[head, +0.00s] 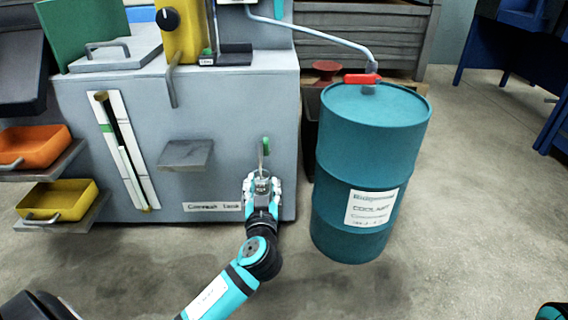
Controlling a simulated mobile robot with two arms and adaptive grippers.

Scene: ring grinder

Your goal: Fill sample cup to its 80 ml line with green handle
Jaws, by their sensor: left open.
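The green handle (265,146) sticks out of the front of the grey machine, above a short tap. My left gripper (262,184) is open right below this tap, close to the machine front. A small grey, glassy shape that looks like the sample cup (262,186) shows between its fingers, under the tap. Its 80 ml line and any liquid level are too small to see. I cannot tell whether the fingers touch it.
The grey machine (235,115) carries a sight gauge (122,150), a small shelf (186,154) and a label. A teal coolant drum (345,145) with a red-topped pipe stands right of the tap. Orange (34,146) and yellow (58,199) bins sit left. Floor in front is clear.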

